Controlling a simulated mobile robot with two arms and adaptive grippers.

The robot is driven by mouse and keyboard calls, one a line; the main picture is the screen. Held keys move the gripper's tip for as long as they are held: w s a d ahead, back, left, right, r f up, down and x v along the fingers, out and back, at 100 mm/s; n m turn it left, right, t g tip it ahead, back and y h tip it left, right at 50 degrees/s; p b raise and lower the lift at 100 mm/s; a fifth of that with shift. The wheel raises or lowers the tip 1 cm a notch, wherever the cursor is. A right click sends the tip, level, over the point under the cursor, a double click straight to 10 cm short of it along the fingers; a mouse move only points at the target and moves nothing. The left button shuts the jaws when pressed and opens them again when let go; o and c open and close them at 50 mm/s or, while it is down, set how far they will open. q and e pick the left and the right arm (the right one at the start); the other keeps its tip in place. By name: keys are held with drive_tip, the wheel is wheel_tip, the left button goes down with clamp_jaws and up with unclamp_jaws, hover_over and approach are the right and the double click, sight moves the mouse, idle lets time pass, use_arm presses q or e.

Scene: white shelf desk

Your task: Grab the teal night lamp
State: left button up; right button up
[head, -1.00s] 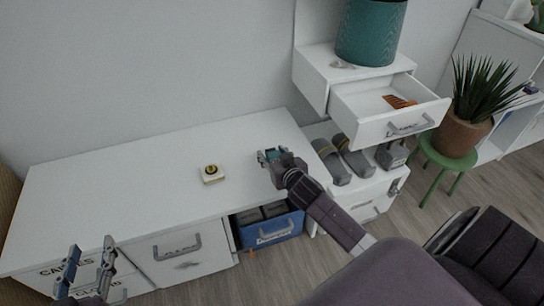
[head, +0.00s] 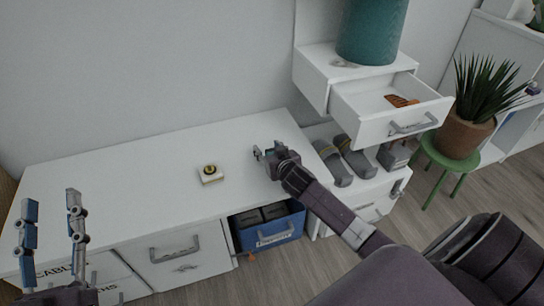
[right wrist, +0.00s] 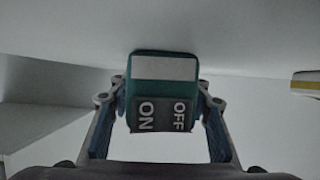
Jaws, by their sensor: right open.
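The teal night lamp (right wrist: 163,90) is a small teal block with a white panel and a grey ON/OFF switch. In the right wrist view it sits between the two fingers of my right gripper (right wrist: 160,92), which are spread on either side of it. I cannot tell if they touch it. In the head view my right gripper (head: 268,152) is low over the right part of the white desk top, and the lamp is mostly hidden there. My left gripper (head: 51,200) is open and empty at the lower left, in front of the desk.
An open drawer (head: 392,110) juts out at the right, below a large teal cylinder (head: 372,30). Grey slippers (head: 345,160) lie on the lower shelf. A potted plant (head: 462,128) stands further right.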

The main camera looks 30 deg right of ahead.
drive_tip(key=c, duration=1.2)
drive_tip(key=shift+r, duration=0.2)
clamp_jaws()
